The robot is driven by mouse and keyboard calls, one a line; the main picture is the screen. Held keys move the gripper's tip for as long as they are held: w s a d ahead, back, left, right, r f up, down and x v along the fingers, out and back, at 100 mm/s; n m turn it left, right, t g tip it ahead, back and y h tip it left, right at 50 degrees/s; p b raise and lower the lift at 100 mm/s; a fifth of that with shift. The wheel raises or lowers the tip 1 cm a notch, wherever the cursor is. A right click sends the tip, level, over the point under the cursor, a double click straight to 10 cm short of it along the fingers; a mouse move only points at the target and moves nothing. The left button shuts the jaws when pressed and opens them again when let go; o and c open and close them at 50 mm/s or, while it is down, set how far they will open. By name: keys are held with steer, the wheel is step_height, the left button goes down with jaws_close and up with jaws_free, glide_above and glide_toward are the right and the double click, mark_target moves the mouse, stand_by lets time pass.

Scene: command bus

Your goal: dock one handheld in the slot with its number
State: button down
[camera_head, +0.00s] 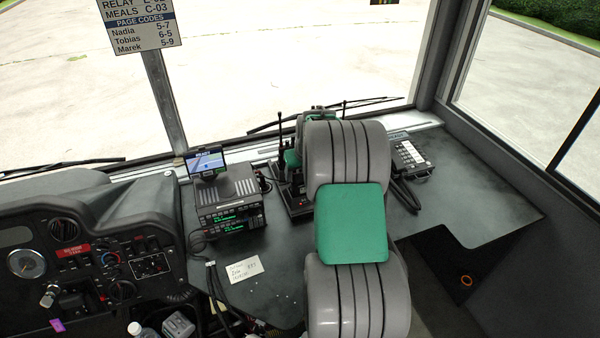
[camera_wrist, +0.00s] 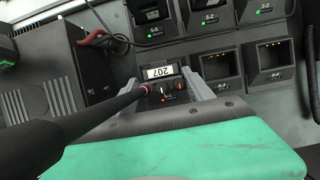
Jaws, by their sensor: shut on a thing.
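My gripper (camera_wrist: 161,80) is shut on a black handheld (camera_wrist: 178,96) with a long thick antenna. The antenna points to the lower left in the wrist view. A white label on the handheld appears to read 207. The handheld is over or beside the black charging dock (camera_wrist: 238,42); I cannot tell whether its base touches it. Two empty slots, one (camera_wrist: 216,72) right of the handheld and another (camera_wrist: 272,58) farther right, show contacts inside. Their small number tags are too blurred to read surely. In the head view my arm hides the handheld and most of the dock (camera_head: 297,205).
A radio unit with a lit screen (camera_head: 206,162) stands left of the dock. A keypad phone (camera_head: 409,154) stands to the right. A handwritten note (camera_head: 244,269) lies on the dark console. The console's right end (camera_head: 482,205) is clear. A code sign (camera_head: 141,28) hangs above.

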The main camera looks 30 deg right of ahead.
stand_by(0.4)
steer(key=shift+c, duration=1.6)
jaws_free()
steer(key=shift+f, duration=0.1)
steer(key=b+v, duration=0.1)
steer(key=v, duration=0.6)
steer(key=shift+r+b, duration=0.35)
steer(key=shift+s+a, duration=0.1)
steer(key=shift+s, duration=0.05)
steer(key=s+a+r+n, duration=0.3)
steer(key=s+a+n, duration=0.1)
steer(key=a+n, duration=0.55)
steer(key=s+a+r+n, duration=0.3)
steer(key=s+a+n, duration=0.1)
steer(key=a+n, duration=0.5)
steer(key=s+a+f+n, duration=0.1)
steer(key=s+a+n, duration=0.3)
steer(key=n, duration=0.6)
steer(key=s+a+f+n+y, duration=0.1)
steer(key=s+a+n, duration=0.4)
steer(key=s+n, duration=0.3)
steer(key=shift+s+n+g, duration=0.3)
steer(key=shift+s+n, duration=0.05)
steer(key=shift+n, duration=0.9)
